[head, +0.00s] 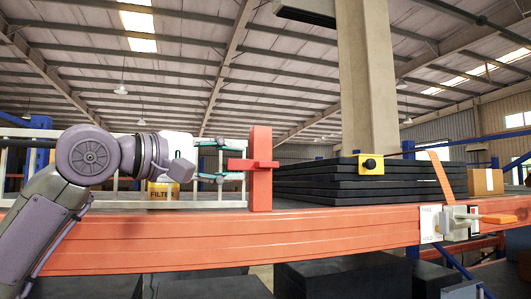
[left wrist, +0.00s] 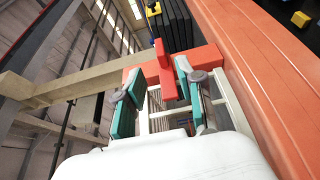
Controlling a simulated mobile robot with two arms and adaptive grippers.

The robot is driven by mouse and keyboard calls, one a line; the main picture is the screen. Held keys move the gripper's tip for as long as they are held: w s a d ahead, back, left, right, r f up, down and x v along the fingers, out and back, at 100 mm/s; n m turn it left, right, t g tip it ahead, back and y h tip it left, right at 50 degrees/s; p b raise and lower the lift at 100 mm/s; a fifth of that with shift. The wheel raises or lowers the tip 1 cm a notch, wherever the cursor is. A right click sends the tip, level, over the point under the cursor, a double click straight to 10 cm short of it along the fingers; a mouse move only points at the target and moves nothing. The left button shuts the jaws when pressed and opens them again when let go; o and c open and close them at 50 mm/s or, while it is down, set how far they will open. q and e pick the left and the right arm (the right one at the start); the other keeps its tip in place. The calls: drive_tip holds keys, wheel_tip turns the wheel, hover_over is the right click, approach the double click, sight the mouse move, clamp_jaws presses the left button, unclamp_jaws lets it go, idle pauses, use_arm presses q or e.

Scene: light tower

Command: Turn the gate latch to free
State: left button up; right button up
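The gate latch (head: 455,222) is at the right of the head view, on the orange beam. My left gripper (head: 228,161) is far left of the latch, at the white gate with a red cross-shaped end piece (head: 260,180). In the left wrist view its teal fingers (left wrist: 160,80) are apart, with the red piece (left wrist: 166,62) between and beyond their tips. Contact is unclear. My right gripper is out of view.
A stack of black slabs (head: 350,184) with a yellow bracket (head: 371,164) stands between the red piece and the latch. The orange beam (head: 240,240) runs across the front. A FILTER box (head: 162,195) sits behind the gate bars. Space before the beam looks clear.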

sight(258, 165)
use_arm(q)
drive_tip(key=p+x, duration=0.3)
drive_tip(key=x, duration=0.4)
drive_tip(key=shift+w+d, duration=0.15)
drive_tip(key=shift+d, duration=0.25)
drive_tip(key=shift+w+d, duration=0.25)
drive_tip(key=shift+f, duration=0.1)
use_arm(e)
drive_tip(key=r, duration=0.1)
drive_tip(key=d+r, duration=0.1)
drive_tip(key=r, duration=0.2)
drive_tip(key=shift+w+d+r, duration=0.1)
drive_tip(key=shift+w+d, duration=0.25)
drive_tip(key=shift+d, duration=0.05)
use_arm(q)
drive_tip(key=shift+w, duration=0.1)
drive_tip(key=c, duration=0.6)
clamp_jaws()
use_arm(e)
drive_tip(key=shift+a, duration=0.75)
use_arm(q)
drive_tip(key=shift+f, duration=0.1)
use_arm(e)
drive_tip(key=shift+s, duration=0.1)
